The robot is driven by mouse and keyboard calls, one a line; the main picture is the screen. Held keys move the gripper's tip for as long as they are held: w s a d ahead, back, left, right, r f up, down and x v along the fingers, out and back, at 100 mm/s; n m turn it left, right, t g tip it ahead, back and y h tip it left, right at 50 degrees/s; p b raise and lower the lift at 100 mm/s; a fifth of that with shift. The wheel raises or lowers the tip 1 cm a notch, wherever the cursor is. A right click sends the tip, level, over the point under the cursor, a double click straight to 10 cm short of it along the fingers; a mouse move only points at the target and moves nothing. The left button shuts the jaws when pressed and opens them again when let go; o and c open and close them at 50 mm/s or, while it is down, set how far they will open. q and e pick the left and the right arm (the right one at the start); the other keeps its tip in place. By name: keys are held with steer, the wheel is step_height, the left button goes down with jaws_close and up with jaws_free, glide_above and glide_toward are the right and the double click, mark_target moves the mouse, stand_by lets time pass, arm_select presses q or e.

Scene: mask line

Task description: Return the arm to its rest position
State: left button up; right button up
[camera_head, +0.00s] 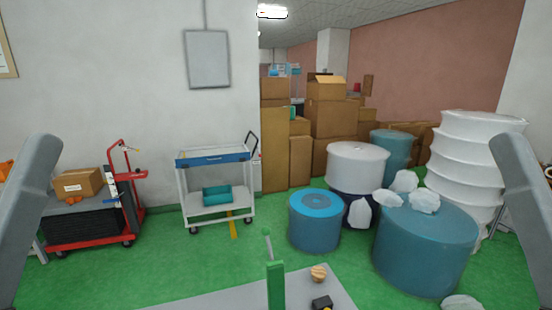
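My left arm link (32,195) rises along the left edge of the head view, and my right arm link (522,195) rises along the right edge. Both are grey and slanted, with their lower ends cut off by the frame. Neither gripper shows, so I cannot see their fingers or whether they hold anything. A grey table (225,299) shows at the bottom middle. A green upright piece (275,285) stands there, with a small striped tan ball (318,272) and a small black object (321,303) to its right.
Beyond the table, a white cart (188,208) holds a teal bin (216,195). A red trolley (85,242) stands at the left. Large blue drums (425,255) and a white stacked column (465,165) fill the right. Brown boxes (330,115) stand behind. Green floor (185,260) lies open between.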

arm_select(q)
step_height(320, 180, up, 32)
steer(key=p, duration=2.9)
arm_select(e)
step_height(320, 180, up, 32)
arm_select(q)
step_height(320, 180, down, 36)
steer(key=b, duration=3.5)
steer(key=shift+r+b, duration=0.2)
steer(key=shift+b, duration=0.15)
arm_select(e)
step_height(320, 180, down, 36)
steer(key=shift+r, duration=0.2)
arm_select(q)
step_height(320, 180, up, 35)
steer(key=p, duration=3.5)
steer(key=shift+r, duration=0.15)
arm_select(e)
step_height(320, 180, up, 35)
steer(key=shift+r, duration=0.15)
